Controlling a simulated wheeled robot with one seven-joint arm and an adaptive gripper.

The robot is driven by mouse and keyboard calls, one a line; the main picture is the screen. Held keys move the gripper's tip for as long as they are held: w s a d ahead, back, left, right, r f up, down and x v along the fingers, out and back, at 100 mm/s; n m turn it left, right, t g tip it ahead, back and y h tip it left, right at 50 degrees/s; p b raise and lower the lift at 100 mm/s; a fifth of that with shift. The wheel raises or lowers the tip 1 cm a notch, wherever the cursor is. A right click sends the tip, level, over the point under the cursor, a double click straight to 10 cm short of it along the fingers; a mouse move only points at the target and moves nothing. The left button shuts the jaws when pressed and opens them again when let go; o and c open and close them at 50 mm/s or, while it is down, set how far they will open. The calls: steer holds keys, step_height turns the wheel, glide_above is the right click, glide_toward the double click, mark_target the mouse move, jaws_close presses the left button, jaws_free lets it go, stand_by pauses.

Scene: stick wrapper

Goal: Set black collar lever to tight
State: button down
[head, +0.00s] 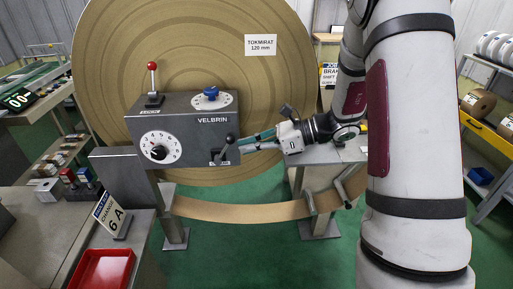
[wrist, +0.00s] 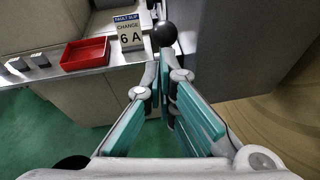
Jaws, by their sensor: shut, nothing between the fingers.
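The black lever (head: 226,146) with a round black knob sits on the right of the front of the grey VELBRIN machine (head: 195,127). It leans up and to the right above a small dark plate; I cannot read the plate's marks. My gripper (head: 242,146) reaches in from the right, with its teal-padded fingers shut and empty and their tips close beside the lever. In the wrist view the black knob (wrist: 164,34) is just beyond my gripper's tips (wrist: 160,56). I cannot tell whether they touch. The lever's shaft is largely hidden there.
A red-knobbed lever (head: 152,80) and a blue knob (head: 211,93) stand on the machine's top. A white numbered dial (head: 160,147) is on its front left. A large brown roll (head: 190,45) stands behind. A red tray (head: 102,269) and a "CHANGE 6 A" sign (head: 112,214) are at front left.

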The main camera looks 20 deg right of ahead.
steer(key=shift+r, duration=0.1)
stand_by(0.3)
steer(key=shift+a+r+h+p, duration=0.2)
steer(key=shift+h+p, duration=0.1)
steer(key=shift+p, duration=0.1)
steer(key=shift+w+a+r+g+h+p, duration=0.1)
steer(key=shift+a+r+g+h+p, duration=0.05)
steer(key=shift+r+g+h+p, duration=0.2)
steer(key=a+r+h+p, duration=0.1)
steer(key=a+r+g+h+p, duration=0.1)
steer(key=p, duration=0.1)
steer(key=a+r+h+p, duration=0.1)
steer(key=h+p, duration=0.1)
steer(key=shift+w, duration=0.3)
steer(key=shift+w+a+r+n+g+h+p, duration=0.15)
steer(key=shift+a+g+h+p, duration=0.1)
steer(key=shift+a+h+p, duration=0.15)
steer(key=shift+w+a+r+n+g+h+p, duration=0.1)
steer(key=shift+a+n+g+h+p, duration=0.15)
steer(key=shift+h, duration=0.2)
steer(key=shift+w+a+g+h+p, duration=0.35)
steer(key=shift+a+h, duration=0.4)
steer(key=shift+h, duration=0.15)
steer(key=shift+w+a, duration=0.2)
steer(key=shift+a, duration=0.3)
steer(key=shift+w+a, duration=0.2)
steer(key=shift+a, duration=0.4)
